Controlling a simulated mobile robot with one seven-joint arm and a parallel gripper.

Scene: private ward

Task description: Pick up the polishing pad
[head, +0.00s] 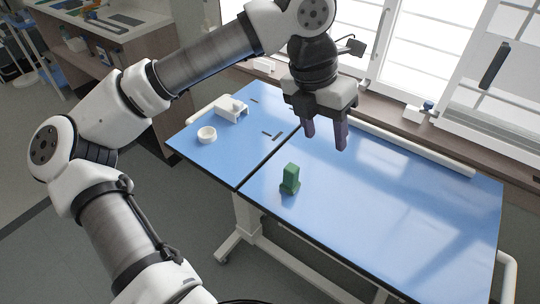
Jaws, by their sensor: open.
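A green block-like object (290,180), which looks like the polishing pad, stands on the blue table top (400,215) near its front edge, just right of the dark seam. It has a wider base and a narrower upright part. My gripper (326,138) is open and empty, pointing down above the table. In the picture it is above and to the right of the green object, apart from it. No part of the green object is hidden by the gripper.
A white cup-like ring (207,134) and a white device (231,108) sit on the left table section, with small dark pieces (272,135) near the seam. A white rail (410,146) runs along the back edge by the windowsill. The right table section is mostly clear.

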